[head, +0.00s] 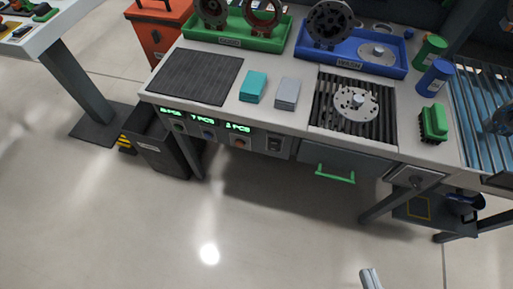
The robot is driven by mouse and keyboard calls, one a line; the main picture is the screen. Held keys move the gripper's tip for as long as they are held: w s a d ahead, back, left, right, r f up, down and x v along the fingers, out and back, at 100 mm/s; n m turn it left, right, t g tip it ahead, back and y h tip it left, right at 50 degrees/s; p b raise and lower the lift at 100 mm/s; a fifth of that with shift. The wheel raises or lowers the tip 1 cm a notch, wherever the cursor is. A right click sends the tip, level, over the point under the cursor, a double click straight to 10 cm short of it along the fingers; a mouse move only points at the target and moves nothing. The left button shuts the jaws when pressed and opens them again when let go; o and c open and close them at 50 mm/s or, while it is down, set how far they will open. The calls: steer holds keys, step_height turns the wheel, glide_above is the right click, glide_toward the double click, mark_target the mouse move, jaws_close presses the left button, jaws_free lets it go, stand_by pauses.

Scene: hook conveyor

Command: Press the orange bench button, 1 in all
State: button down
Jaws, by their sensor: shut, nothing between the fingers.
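The orange bench button (240,142) is on the front panel of the workbench, under the rightmost green lit counter (238,127). It is small in the head view and nothing covers it. My gripper (370,277) shows only as a pale grey tip at the bottom edge, right of centre. It is shut and empty. It appears well apart from the button, lower and to the right in the picture, over the floor.
A green button (178,127) and a blue button (208,134) sit left of the orange one; a dark switch (274,144) is to its right. A green drawer handle (335,175) sticks out. A dark bin (155,142) stands at left. Floor in front is clear.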

steer(key=w+a+f+n+y+b, duration=0.2)
steer(key=w+a+f+n+b, duration=0.25)
steer(key=w+f, duration=0.45)
steer(key=w+a+f+n+y+b, duration=0.25)
steer(key=w+a+f+b, duration=0.3)
steer(key=f, duration=0.65)
steer(key=w+a+f+n+y+b, duration=0.1)
steer(key=w+a+f+n+b, duration=0.2)
steer(key=w+a, duration=0.5)
steer(key=w+a+f+n+y+b, duration=0.2)
steer(key=w+a+f+n+b, duration=0.2)
steer(key=w+a, duration=0.4)
steer(key=w+n+b, duration=0.1)
steer(key=w, duration=0.2)
steer(key=shift+w+a+f+t, duration=0.15)
steer(key=shift+w+f+t, duration=0.15)
steer(key=shift+w, duration=0.1)
steer(key=shift+r, duration=0.1)
